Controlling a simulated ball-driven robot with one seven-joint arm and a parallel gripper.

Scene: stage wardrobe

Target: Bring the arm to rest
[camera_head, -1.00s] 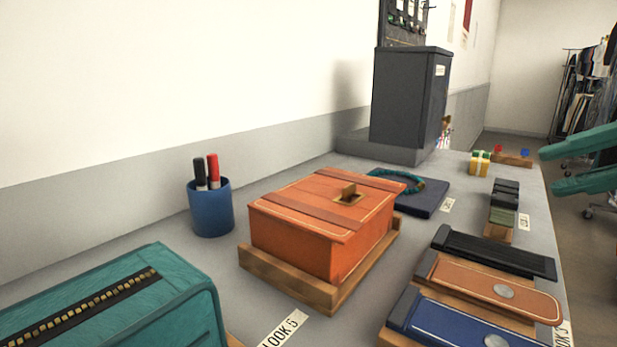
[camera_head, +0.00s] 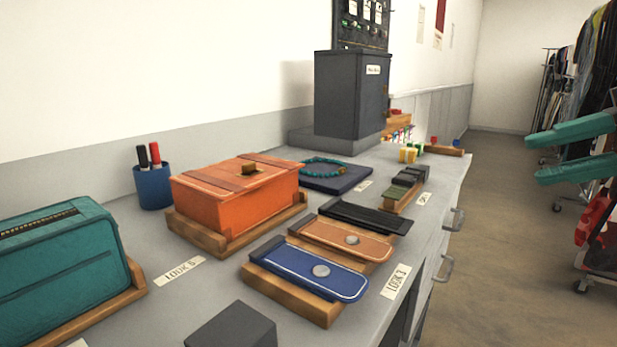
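My gripper (camera_head: 533,158) shows at the right edge of the head view as two teal fingers pointing left. The fingers are apart with a gap between them, and nothing is held in the gap. It hangs in the air to the right of the grey counter (camera_head: 205,287), in front of the clothes rack, touching nothing that I can see.
On the counter are a teal case (camera_head: 62,262), an orange box (camera_head: 235,195), a blue pen cup (camera_head: 154,187), wallet-like cases (camera_head: 318,270) and a dark cabinet (camera_head: 350,95). A clothes rack (camera_head: 590,75) stands right; the floor (camera_head: 500,230) between is clear.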

